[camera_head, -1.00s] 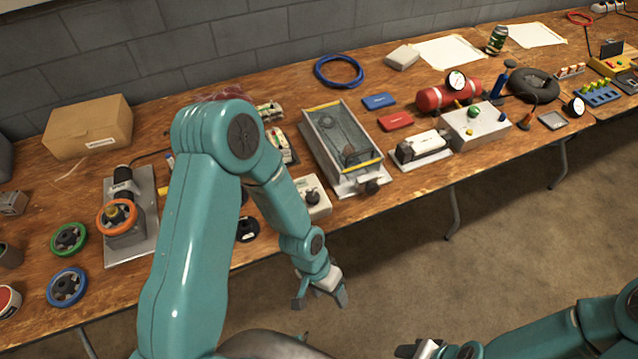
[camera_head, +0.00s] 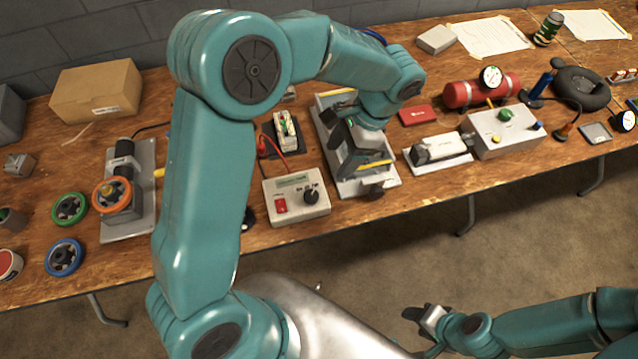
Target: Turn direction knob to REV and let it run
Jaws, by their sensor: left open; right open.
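A beige control box (camera_head: 285,210) stands near the table's front edge, with a display, a red rocker switch (camera_head: 281,205) and a black knob (camera_head: 312,196). The marks around the knob are too small to read, so I cannot tell its setting. A motor unit with an orange wheel (camera_head: 112,194) sits on a grey plate to the left. My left gripper (camera_head: 354,160) is open above the grey framed tray, right of and beyond the knob, and apart from it. My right gripper (camera_head: 420,326) is open and empty in front of the table, low at the picture's bottom.
The grey framed tray (camera_head: 386,183) is partly hidden by my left gripper. Red leads (camera_head: 276,147) rise behind the control box. Green (camera_head: 69,208) and blue (camera_head: 64,257) wheels lie at the left. A grey box with a green button (camera_head: 506,115) stands at the right.

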